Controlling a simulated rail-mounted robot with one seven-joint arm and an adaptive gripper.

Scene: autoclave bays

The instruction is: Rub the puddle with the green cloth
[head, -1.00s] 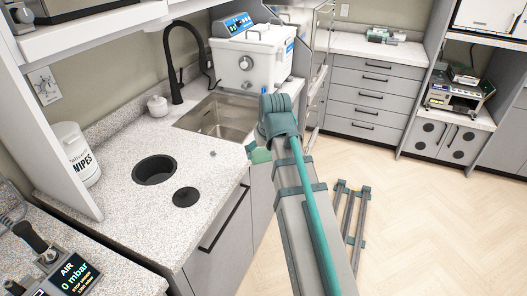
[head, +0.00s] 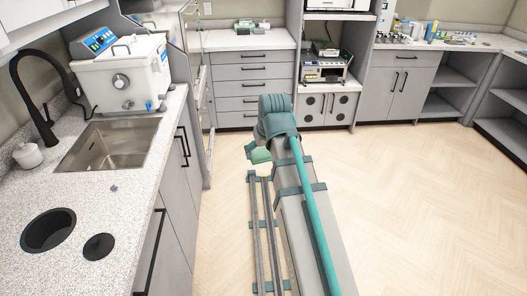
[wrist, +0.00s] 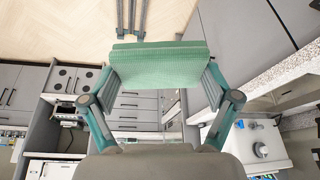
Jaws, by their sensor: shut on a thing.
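The green cloth (wrist: 160,52) is gripped between the two fingers of my gripper (wrist: 158,82) in the wrist view. It looks like a folded pad wider than the gap between the fingers. In the head view a small part of the cloth (head: 260,155) shows beside the end of my arm, above the floor and to the right of the sink counter. My arm hides most of the gripper there. I cannot make out a puddle in either view.
The speckled counter (head: 75,186) at left holds a sink (head: 112,145), a black tap (head: 35,105) and a white bath unit (head: 122,80). Grey drawers (head: 252,85) and an instrument shelf stand at the back. The wooden floor (head: 425,200) at right is clear.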

